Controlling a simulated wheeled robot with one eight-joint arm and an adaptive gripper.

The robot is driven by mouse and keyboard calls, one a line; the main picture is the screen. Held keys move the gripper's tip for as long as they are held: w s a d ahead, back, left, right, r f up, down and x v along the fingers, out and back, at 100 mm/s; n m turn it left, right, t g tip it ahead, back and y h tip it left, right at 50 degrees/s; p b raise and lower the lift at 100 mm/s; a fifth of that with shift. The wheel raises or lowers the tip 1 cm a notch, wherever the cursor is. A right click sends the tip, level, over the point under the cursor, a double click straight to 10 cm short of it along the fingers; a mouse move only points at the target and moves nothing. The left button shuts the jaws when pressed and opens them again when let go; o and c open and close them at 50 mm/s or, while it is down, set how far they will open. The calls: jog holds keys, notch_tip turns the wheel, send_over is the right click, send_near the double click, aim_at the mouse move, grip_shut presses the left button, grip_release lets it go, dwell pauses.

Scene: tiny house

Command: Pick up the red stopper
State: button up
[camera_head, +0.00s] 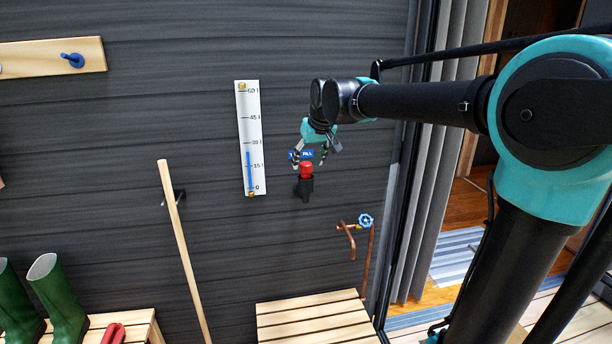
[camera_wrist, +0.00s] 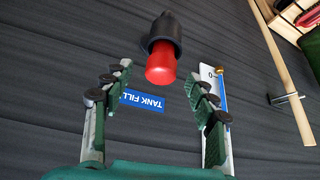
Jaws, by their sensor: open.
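The red stopper (camera_head: 306,171) sits in a black holder (camera_head: 304,188) on the dark plank wall, just below a blue label. In the wrist view the red stopper (camera_wrist: 161,64) juts from the black holder (camera_wrist: 163,35) toward me. My gripper (camera_head: 310,160) is close above the stopper in the head view. In the wrist view my gripper (camera_wrist: 164,80) is open, with one finger on each side of the stopper's line and the stopper near the fingertip level. No contact between fingers and stopper shows.
A blue "TANK FILL" label (camera_wrist: 143,101) is on the wall behind the fingers. A white gauge (camera_head: 250,138) hangs left of the stopper. A wooden pole (camera_head: 181,245) leans further left. A blue valve wheel (camera_head: 365,220) on copper pipe and a slatted bench (camera_head: 315,320) are below.

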aim_at(307, 164)
jog(key=shift+x, duration=1.75)
jog(key=shift+a, duration=0.1)
jog(key=c, duration=1.2)
